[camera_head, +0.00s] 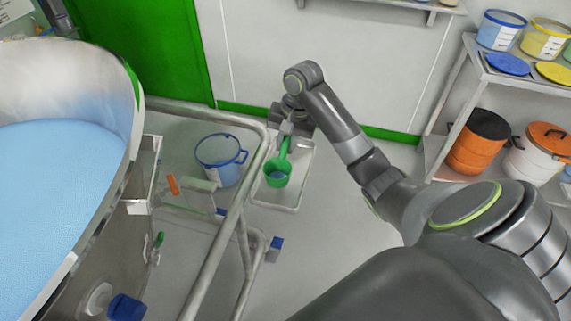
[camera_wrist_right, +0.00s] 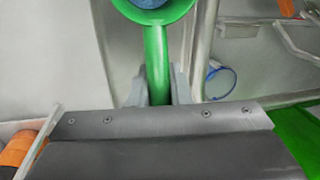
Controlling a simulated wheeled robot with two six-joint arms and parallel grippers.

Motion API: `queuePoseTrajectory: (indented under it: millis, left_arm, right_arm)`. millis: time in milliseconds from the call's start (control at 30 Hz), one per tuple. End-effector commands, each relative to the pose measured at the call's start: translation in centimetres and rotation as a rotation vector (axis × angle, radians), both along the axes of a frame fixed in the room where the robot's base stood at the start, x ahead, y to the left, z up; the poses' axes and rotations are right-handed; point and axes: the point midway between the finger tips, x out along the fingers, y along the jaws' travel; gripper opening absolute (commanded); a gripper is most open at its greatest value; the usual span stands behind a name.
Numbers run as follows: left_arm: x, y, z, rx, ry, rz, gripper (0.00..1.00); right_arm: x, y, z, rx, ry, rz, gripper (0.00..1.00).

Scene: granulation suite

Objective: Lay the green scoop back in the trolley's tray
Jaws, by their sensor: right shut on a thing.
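The green scoop (camera_head: 278,172) is in my right gripper (camera_head: 287,133), which is shut on its handle. In the head view the scoop's cup hangs toward the camera, over the pale tray (camera_head: 293,191) of the trolley. Something blue shows inside the cup. In the right wrist view the green handle (camera_wrist_right: 157,62) runs between the two fingers (camera_wrist_right: 158,88), and the cup is cut off at the top edge. I cannot tell whether the scoop touches the tray. My left gripper is not in view.
A large steel bowl (camera_head: 135,95) of blue powder stands at the left. Metal rails (camera_head: 215,245) run beside the tray. A clear bucket with a blue rim (camera_head: 220,165) is left of the tray. A shelf (camera_head: 520,76) with tubs stands at the right. Floor right of the tray is open.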

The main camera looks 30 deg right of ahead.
Motion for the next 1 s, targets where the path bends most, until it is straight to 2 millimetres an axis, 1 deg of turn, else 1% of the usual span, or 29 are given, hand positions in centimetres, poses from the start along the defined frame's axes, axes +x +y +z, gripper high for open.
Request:
queuePoseTrajectory:
  millis: [167, 300, 400, 767, 800, 967, 1000]
  left_arm:
    - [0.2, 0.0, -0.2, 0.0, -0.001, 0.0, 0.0]
    - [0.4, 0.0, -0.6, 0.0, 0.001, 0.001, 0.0]
    - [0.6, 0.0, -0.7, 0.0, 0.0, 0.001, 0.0]
    - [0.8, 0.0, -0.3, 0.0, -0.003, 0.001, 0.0]
    - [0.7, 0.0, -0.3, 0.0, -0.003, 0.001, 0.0]
    - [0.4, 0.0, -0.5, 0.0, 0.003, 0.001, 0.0]
    - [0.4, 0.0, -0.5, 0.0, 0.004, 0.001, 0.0]
  right_arm:
    - [0.0, 0.0, -1.2, 0.001, 0.002, -0.001, 0.0]
    - [-0.1, 0.0, -3.6, 0.002, 0.004, -0.001, 0.0]
    - [0.0, 0.0, -5.0, 0.002, 0.002, 0.001, 0.0]
    - [0.0, 0.0, -5.2, 0.001, 0.001, 0.0, 0.0]
    - [0.0, 0.0, -5.3, 0.0, 0.0, 0.0, 0.19]
    - [0.0, 0.0, -5.3, 0.0, 0.0, 0.001, 0.39]
    - [0.0, 0.0, -5.3, 0.0, 0.0, 0.001, 0.39]
